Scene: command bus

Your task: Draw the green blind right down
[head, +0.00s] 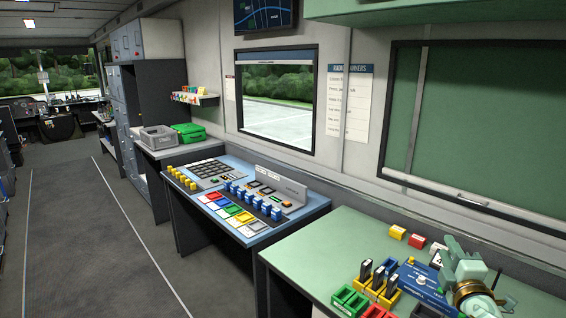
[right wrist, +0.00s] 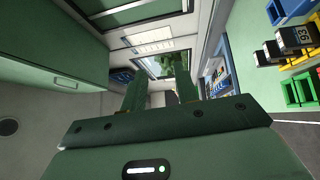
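The green blind (head: 490,120) covers the dark-framed window at the right of the head view. Its pale bottom rail, with a small handle (head: 465,199), lies at the lower edge of the frame. No outside view shows through there; I cannot tell if a thin gap is left. Part of the blind also shows at the top of the right wrist view (right wrist: 125,8). My right gripper (head: 458,258) is over the green desk, below the blind and apart from its rail. In the right wrist view its two fingers (right wrist: 160,92) are spread with nothing between them. My left gripper is out of view.
The green desk (head: 330,250) holds yellow, green and red bins, a blue panel (head: 422,283) and small blocks near the wall. A blue-topped console (head: 240,200) stands beyond it. A green overhead locker (head: 430,8) hangs above the blind. The aisle floor is clear.

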